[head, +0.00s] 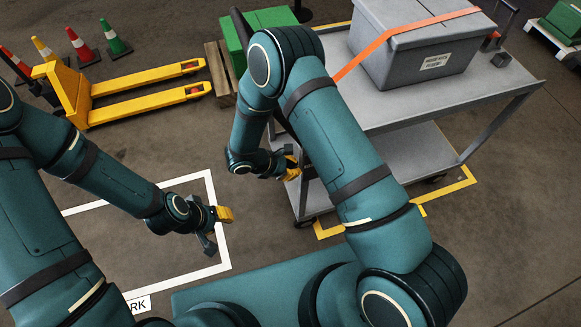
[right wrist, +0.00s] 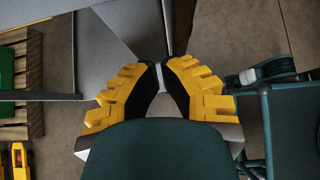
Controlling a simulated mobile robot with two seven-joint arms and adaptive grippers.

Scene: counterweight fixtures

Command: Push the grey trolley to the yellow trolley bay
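The grey trolley (head: 400,112) stands at the right in the head view, a grey lidded box with an orange strap on its top deck. Yellow floor lines of the trolley bay (head: 440,196) show beside and under it; the near-left wheel appears just outside the line, and my right arm hides part of this area. My right gripper (head: 291,168) is at the trolley's left end. In the right wrist view its yellow fingers (right wrist: 162,80) close around a slim grey upright part of the trolley. My left gripper (head: 217,228) hangs away from the trolley; its finger gap is unclear.
A yellow pallet jack (head: 75,95) and several cones stand at the upper left. A green crate (head: 265,22) on a wooden pallet (head: 222,75) is behind the trolley's left end. A white-outlined floor area (head: 190,180) lies at the left. Floor at the lower right is clear.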

